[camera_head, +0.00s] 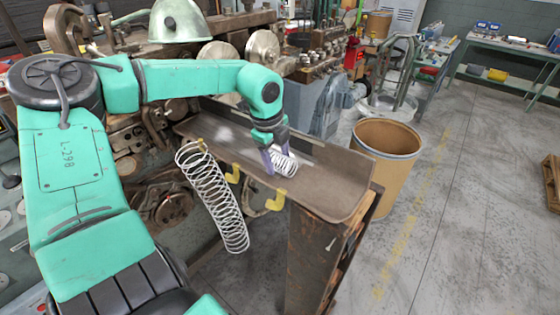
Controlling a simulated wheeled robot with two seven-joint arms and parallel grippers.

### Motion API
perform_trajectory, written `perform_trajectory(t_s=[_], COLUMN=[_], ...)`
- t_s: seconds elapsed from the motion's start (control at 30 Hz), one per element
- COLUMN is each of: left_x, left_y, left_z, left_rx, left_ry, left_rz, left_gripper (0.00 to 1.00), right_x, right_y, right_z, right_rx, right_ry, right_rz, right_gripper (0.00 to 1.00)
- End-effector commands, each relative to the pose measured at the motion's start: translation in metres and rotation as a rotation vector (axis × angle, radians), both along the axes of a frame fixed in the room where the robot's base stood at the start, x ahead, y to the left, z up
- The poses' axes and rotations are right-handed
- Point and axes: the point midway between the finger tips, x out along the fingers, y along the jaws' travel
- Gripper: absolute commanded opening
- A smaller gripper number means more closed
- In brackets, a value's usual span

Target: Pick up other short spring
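A short white coil spring (285,164) lies in the metal trough (330,180) of the machine. My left gripper (279,162) points down at this spring from above. One bluish finger shows at the spring's left side, and the other is mostly hidden, so I cannot tell whether the fingers are closed on it. A longer white spring (217,197) hangs down the front of the trough from a yellow hook near its left end. My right gripper is not in view.
More yellow hooks (276,201) stick out along the trough's front edge. A tan drum (385,155) stands on the floor right of the trough. Machine wheels and a green lamp shade (180,20) are behind my arm. The floor at right is mostly clear.

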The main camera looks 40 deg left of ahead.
Motion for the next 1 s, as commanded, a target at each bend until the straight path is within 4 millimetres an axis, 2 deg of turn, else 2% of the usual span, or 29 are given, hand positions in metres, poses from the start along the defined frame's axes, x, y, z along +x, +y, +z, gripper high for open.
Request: perform_trajectory(t_s=[0.03, 0.1, 0.13, 0.43, 0.57, 0.67, 0.73, 0.9, 1.0], left_x=[0.000, 0.000, 0.000, 0.000, 0.001, 0.001, 0.001, 0.001, 0.000], left_y=[0.000, 0.000, 0.000, 0.000, 0.000, 0.001, 0.000, 0.001, 0.001], left_z=[0.000, 0.000, 0.000, 0.003, 0.016, 0.036, 0.058, 0.126, 0.160], left_rx=[0.000, 0.000, 0.000, 0.001, 0.003, 0.005, 0.005, 0.008, 0.004], left_ry=[0.000, 0.000, 0.000, 0.000, -0.002, -0.005, -0.008, -0.006, -0.002], left_rz=[0.000, 0.000, 0.000, 0.000, 0.002, 0.002, 0.002, 0.004, 0.003], left_gripper=[0.42, 0.15, 0.05, 0.05, 0.05, 0.05, 0.05, 0.05, 0.05], right_x=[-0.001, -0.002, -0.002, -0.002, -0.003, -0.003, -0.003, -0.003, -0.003], right_y=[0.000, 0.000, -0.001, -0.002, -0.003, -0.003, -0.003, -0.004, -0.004], right_z=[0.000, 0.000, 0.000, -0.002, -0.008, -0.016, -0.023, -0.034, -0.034], right_rx=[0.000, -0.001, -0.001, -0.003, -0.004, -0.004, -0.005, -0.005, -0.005], right_ry=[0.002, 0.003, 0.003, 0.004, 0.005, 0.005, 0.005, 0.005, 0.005], right_rz=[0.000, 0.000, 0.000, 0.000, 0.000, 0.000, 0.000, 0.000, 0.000], right_gripper=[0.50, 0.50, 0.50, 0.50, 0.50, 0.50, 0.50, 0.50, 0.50])
